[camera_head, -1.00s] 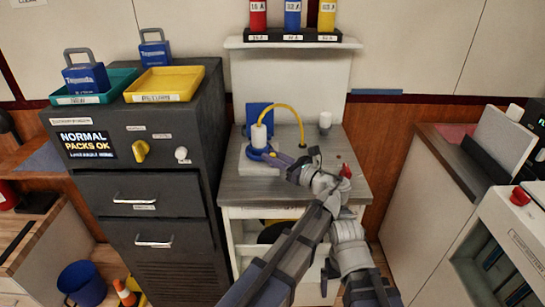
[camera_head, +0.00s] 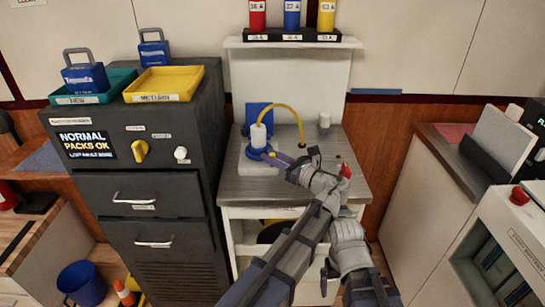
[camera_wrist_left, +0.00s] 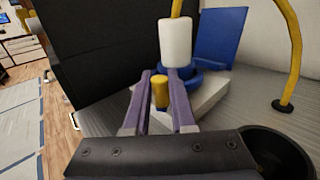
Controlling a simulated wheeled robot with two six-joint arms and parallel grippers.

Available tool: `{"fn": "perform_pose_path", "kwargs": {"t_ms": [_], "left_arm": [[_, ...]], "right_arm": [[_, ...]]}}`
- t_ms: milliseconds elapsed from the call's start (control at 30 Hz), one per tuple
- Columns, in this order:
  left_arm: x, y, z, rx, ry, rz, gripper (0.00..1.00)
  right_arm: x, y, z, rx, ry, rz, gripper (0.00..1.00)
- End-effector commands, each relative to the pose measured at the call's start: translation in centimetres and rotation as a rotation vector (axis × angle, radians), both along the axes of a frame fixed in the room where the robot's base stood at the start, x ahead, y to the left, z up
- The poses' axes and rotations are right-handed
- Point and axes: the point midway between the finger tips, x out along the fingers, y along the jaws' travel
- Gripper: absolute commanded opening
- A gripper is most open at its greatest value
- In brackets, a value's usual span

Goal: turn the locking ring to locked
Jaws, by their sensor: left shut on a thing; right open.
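The locking ring is a blue ring (camera_head: 258,153) around the base of a white upright plug (camera_head: 258,136) on the bench; it also shows in the left wrist view (camera_wrist_left: 196,79). A short yellow handle (camera_wrist_left: 160,93) stands at its near side. My left gripper (camera_head: 276,157) reaches it from the right. In the left wrist view its purple fingers (camera_wrist_left: 161,97) are shut on the yellow handle, one on each side. The fingers hide part of the ring, and I cannot read any lock mark. My right gripper (camera_head: 328,274) is open and empty, low in front of the bench, partly hidden by my arm.
A yellow hose (camera_head: 290,108) arches from the plug to the grey bench top (camera_head: 343,145). A blue plate (camera_head: 259,113) stands behind the plug. A dark cabinet (camera_head: 150,190) borders the left.

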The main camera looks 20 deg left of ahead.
Motion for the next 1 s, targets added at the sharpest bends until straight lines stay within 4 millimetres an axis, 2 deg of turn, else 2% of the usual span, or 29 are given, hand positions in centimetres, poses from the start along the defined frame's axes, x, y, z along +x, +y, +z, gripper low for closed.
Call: {"fn": "perform_pose_path", "kwargs": {"t_ms": [533,900,1000], "left_arm": [[-0.4,0.2,0.0,-0.001,0.0,-0.028,0.0],[-2.3,2.1,0.0,-0.001,0.0,-0.274,0.0],[-1.9,2.4,0.0,-0.001,0.0,-0.267,0.0]], "right_arm": [[0.0,0.0,0.0,0.0,0.0,0.0,0.93],[0.0,0.0,0.0,0.0,0.0,0.0,0.93],[0.0,0.0,0.0,0.0,0.0,0.0,0.93]]}}
